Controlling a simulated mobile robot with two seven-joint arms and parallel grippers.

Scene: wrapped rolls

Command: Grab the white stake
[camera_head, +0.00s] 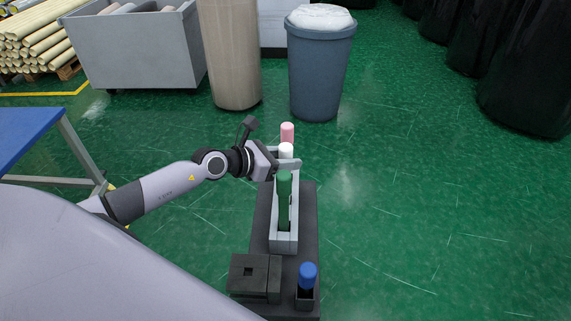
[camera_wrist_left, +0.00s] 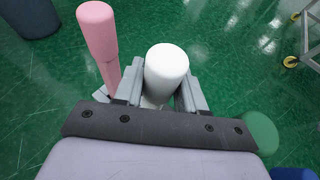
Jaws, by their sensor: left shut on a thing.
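The white stake (camera_head: 286,150) stands upright in the grey holder (camera_head: 285,243), between the pink stake (camera_head: 287,132) behind it and the green stake (camera_head: 284,195) in front of it. My left gripper (camera_head: 276,162) reaches in from the left and is shut on the white stake. In the left wrist view the white stake (camera_wrist_left: 167,68) is between the two fingers, with the pink stake (camera_wrist_left: 98,35) beside it at the left and the green stake (camera_wrist_left: 260,132) at the right. The lower part of the white stake is hidden. My right gripper is not in view.
A blue stake (camera_head: 307,275) stands in a separate dark holder at the front of the dark base (camera_head: 309,215). A black block (camera_head: 248,275) is beside it. Bins (camera_head: 320,70) and a grey cart (camera_head: 135,50) stand behind. Green floor at the right is clear.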

